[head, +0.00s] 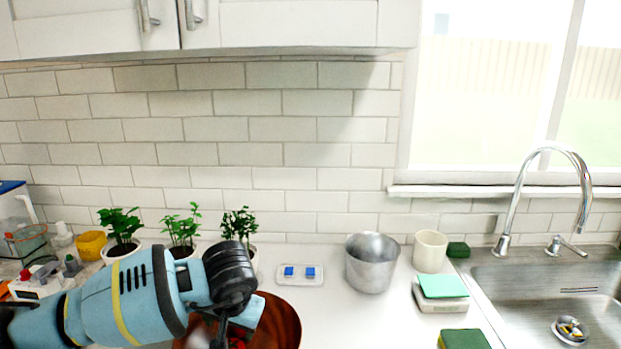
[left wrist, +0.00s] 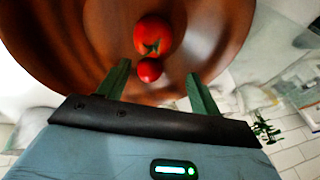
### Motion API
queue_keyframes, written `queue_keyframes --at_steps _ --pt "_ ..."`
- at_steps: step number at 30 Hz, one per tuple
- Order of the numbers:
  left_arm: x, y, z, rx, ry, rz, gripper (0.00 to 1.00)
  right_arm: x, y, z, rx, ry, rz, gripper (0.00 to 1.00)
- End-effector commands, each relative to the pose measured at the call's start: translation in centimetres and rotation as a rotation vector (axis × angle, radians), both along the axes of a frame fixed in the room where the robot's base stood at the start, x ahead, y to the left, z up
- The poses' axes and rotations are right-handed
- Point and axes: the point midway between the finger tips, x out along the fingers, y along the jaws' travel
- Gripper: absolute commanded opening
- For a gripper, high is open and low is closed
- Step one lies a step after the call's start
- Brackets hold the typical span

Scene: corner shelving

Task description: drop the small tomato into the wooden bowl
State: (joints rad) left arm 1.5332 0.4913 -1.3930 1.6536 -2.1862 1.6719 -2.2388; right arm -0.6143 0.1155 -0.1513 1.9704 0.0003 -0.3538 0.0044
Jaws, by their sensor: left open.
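The brown wooden bowl (head: 285,318) stands on the counter, partly hidden by my left arm; it fills the top of the left wrist view (left wrist: 75,45). The small tomato (left wrist: 149,70) shows against the bowl's inside, touching or just in front of a larger red tomato (left wrist: 153,32) with a green stem. My left gripper (left wrist: 158,72) is open over the bowl, its two green fingers apart on either side of the small tomato in the picture. I cannot tell whether the small tomato rests in the bowl or hangs above it. In the head view the gripper (head: 233,333) hides most of this.
Several potted plants (head: 181,232) stand behind my left arm. A metal pot (head: 371,265), a cream cup (head: 430,251) and sponges (head: 463,339) are to the right, before the sink (head: 560,285). A small tray (head: 300,281) with blue pieces lies behind the bowl.

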Motion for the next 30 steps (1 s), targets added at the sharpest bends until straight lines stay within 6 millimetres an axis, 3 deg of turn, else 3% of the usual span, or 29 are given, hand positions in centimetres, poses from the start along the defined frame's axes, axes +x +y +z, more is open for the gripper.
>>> queue_keyframes --at_steps 7,19,30 --pt "-0.3 -0.2 1.0 0.0 -0.003 -0.001 0.65 0.0 -0.1 0.0 -0.004 0.0 0.004 0.0" --pt "-2.3 -1.3 6.3 0.0 -0.003 -0.002 0.65 -0.1 -0.3 -0.1 -0.007 0.001 0.007 0.0" --pt "-2.7 -1.5 7.2 0.0 0.0 0.0 0.65 -0.1 -0.2 -0.1 -0.005 0.002 0.004 0.0"
